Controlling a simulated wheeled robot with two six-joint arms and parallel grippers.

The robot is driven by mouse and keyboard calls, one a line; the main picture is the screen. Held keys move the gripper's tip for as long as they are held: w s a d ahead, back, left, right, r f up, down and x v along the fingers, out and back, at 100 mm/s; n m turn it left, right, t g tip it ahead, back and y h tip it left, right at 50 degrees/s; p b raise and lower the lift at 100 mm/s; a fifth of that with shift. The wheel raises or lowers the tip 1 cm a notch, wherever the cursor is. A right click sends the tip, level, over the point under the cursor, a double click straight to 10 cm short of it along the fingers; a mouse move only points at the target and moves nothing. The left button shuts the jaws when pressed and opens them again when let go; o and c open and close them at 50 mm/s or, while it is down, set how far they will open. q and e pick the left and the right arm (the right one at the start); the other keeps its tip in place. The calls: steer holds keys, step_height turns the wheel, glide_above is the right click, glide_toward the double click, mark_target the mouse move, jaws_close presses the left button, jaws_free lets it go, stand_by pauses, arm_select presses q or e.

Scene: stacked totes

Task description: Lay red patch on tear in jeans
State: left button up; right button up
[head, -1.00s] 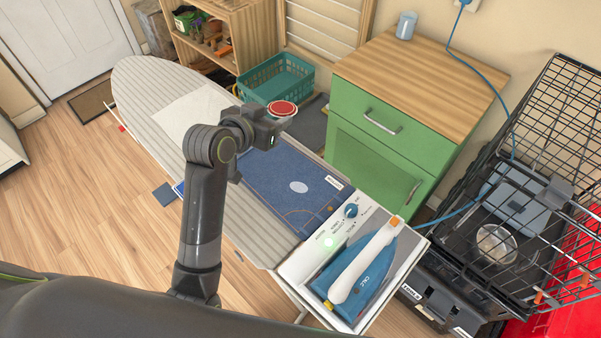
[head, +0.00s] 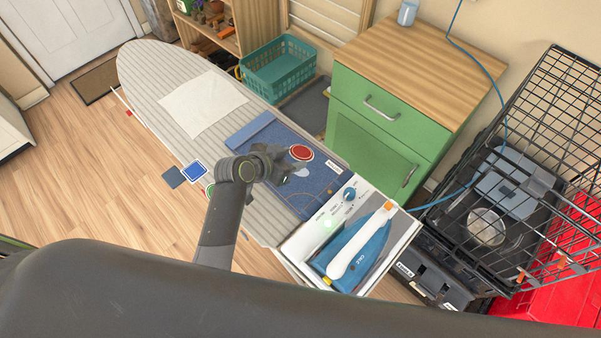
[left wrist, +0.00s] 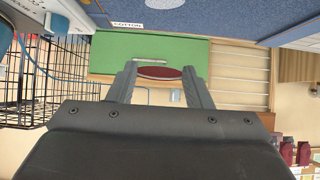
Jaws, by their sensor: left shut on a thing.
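The red patch (head: 301,153) is a round disc with a pale rim. My left gripper (head: 291,162) is shut on it, over the jeans on the ironing board. In the left wrist view the patch (left wrist: 159,73) shows edge-on between the two fingertips, with a gap to the denim. The blue jeans (head: 262,137) lie flat on the board, with a white label near the right edge. The tear (head: 303,173) is a pale oval, partly hidden by my gripper and the patch; it also shows in the left wrist view (left wrist: 164,4). My right gripper is not in view.
The iron (head: 355,250) rests on a white stand at the board's near end. A white cloth (head: 203,103) and several coloured patches, one blue (head: 194,170), lie on or beside the board. A green cabinet (head: 375,130) and a wire crate (head: 550,130) stand to the right.

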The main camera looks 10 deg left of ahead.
arm_select(q)
step_height(320, 180, down, 6)
steer(key=b, duration=0.5)
steer(key=shift+f, duration=0.15)
steer(key=shift+c, duration=0.2)
steer(key=shift+f+b, duration=0.65)
steer(key=shift+f, duration=0.05)
steer(key=o, duration=0.8)
steer(key=shift+o, duration=0.2)
steer(key=shift+r, duration=0.1)
